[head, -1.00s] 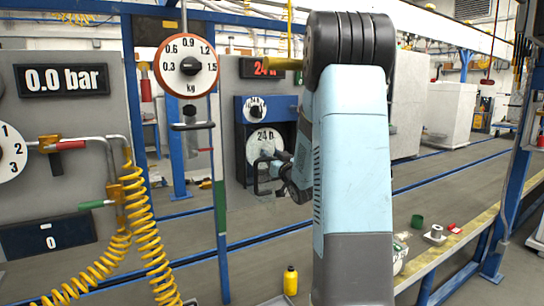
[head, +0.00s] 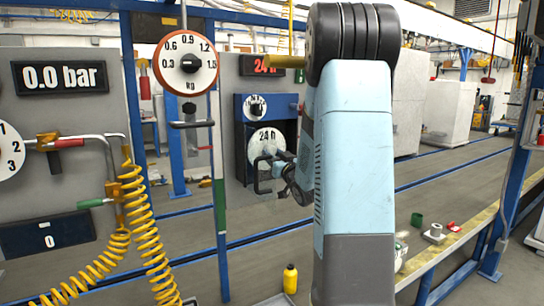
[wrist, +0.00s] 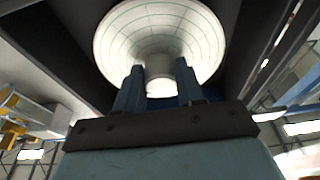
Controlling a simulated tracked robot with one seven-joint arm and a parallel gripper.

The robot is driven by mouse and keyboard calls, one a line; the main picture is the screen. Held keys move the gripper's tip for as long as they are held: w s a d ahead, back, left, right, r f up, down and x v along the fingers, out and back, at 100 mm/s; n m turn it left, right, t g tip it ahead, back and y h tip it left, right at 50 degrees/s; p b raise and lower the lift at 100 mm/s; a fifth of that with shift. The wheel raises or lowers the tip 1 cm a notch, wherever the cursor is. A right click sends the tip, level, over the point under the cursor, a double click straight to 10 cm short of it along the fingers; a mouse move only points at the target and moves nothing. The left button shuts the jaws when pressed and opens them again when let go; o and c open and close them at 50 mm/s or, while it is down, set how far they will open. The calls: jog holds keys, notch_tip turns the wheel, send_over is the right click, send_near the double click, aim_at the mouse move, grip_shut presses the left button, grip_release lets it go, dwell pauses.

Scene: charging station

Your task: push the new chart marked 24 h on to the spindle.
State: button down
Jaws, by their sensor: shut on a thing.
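The white round chart marked 24 h (head: 264,139) stands upright at the dark opening of the blue recorder housing (head: 240,112). In the wrist view the chart (wrist: 125,38) fills the top middle, with printed rings and a pale hub (wrist: 160,88) at its centre. My gripper (wrist: 161,84) is shut on this hub, one finger on each side. In the head view my gripper (head: 277,162) is at the chart's front and partly covers its lower right. The spindle is hidden behind the chart, so I cannot tell how far the chart sits on it.
A small dial (head: 256,108) is above the chart, with a red-lit display (head: 262,65) higher up. A large kg dial (head: 188,65) hangs on the left. Yellow coiled hoses (head: 130,220) hang farther left. A bench (head: 440,247) with small items is at the right.

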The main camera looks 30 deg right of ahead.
jog(key=shift+s, duration=0.5)
jog(key=shift+f+x, duration=0.15)
jog(key=shift+x, duration=0.55)
jog(key=shift+f+x, duration=0.1)
jog(key=shift+x, duration=0.6)
dwell(1.8)
jog(key=c, duration=0.6)
grip_release()
jog(key=shift+w, duration=0.1)
